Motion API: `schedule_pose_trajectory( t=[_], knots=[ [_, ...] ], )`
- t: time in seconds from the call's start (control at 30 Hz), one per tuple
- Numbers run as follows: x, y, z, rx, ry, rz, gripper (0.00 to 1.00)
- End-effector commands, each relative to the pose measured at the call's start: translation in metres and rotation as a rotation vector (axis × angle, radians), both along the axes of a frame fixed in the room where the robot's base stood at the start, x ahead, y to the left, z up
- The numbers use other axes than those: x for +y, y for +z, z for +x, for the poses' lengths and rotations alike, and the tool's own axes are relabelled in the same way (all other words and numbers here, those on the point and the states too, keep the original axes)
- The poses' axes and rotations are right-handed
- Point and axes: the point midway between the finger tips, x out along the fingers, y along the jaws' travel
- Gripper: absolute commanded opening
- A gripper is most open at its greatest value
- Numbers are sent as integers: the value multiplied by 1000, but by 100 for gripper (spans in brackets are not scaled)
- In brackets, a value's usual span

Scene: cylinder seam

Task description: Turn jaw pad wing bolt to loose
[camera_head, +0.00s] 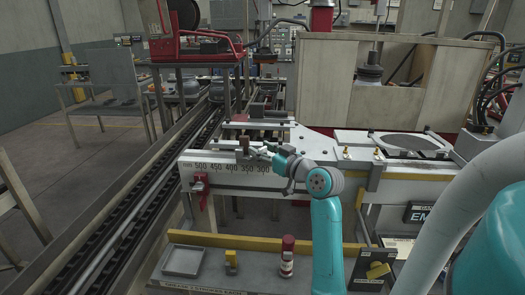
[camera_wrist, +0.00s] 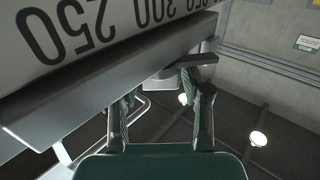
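My gripper (camera_head: 264,150) is at the upper edge of the pale machine beam (camera_head: 225,176) with the printed scale, close to a small brown block (camera_head: 244,143). In the wrist view my gripper (camera_wrist: 160,86) has its two fingers spread apart, and I see nothing held between them. A dark grey bar (camera_wrist: 196,61) lies beside the right fingertip; I cannot tell whether they touch. I cannot clearly make out the jaw pad wing bolt in either view.
The scale beam (camera_wrist: 90,35) fills the upper left of the wrist view, close to the left finger. A red handle (camera_head: 200,186) hangs on the beam's left end.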

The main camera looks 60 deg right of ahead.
Motion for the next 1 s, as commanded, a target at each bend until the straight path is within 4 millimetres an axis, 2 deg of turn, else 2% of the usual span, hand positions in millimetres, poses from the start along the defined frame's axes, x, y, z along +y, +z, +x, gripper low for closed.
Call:
schedule_pose_trajectory(
  t=[0.17,0.5,0.7,1.0],
  knots=[
    [0,8,0,-1,0,-3,48],
    [0,64,0,-2,0,-5,48],
    [0,90,0,-1,0,-3,48],
    [0,100,0,0,0,0,48]
  ],
)
